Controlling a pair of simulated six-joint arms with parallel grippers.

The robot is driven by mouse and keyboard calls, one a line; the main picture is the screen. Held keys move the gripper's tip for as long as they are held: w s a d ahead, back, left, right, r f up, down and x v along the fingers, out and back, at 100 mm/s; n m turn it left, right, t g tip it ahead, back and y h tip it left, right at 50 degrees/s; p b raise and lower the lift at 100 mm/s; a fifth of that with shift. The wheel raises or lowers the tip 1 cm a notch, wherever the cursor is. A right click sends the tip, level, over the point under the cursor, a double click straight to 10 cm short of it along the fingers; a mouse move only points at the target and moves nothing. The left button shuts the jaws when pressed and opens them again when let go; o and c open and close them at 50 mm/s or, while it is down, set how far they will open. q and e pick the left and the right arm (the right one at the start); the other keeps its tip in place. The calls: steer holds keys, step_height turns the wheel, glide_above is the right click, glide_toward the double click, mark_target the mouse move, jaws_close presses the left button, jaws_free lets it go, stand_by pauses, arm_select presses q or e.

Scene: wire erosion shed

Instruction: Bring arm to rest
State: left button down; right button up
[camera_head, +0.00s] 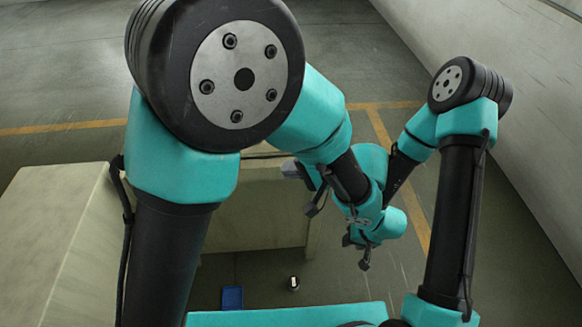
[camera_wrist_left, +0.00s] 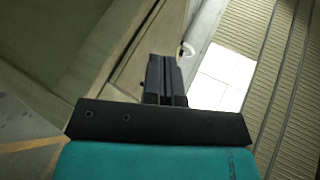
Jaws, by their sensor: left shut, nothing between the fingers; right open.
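My left gripper (camera_head: 312,208) is near the middle of the head view, partly crowded by my own arm links. Its dark fingers (camera_wrist_left: 166,80) are together in the left wrist view, with nothing between them. My left arm is bent, with its large joint close to the head camera. My right gripper (camera_head: 357,252) is a little to the right and lower, its two dark fingertips apart and empty. The two arms overlap in the picture around the wrists; I cannot tell how far apart they are.
A pale block (camera_head: 45,235) stands at the left, another (camera_head: 262,210) behind my left arm. A small blue object (camera_head: 232,298) and a small dark, white-topped item (camera_head: 293,284) are low in the middle. The wrist view shows a white panel (camera_wrist_left: 222,75) and ribbed surface (camera_wrist_left: 282,70).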

arm_select(q)
steer(key=s+a+f+n+g+h, duration=0.2)
steer(key=a+f+h, duration=0.5)
steer(key=a+f, duration=0.5)
steer(key=s+a+f+n+g+h, duration=0.2)
steer(key=s+a+f+n+h, duration=0.2)
steer(key=a+f+h, duration=0.4)
steer(key=a+f+n, duration=0.1)
steer(key=a+f, duration=0.4)
steer(key=f, duration=0.7)
steer(key=shift+f+g, duration=0.3)
stand_by(0.9)
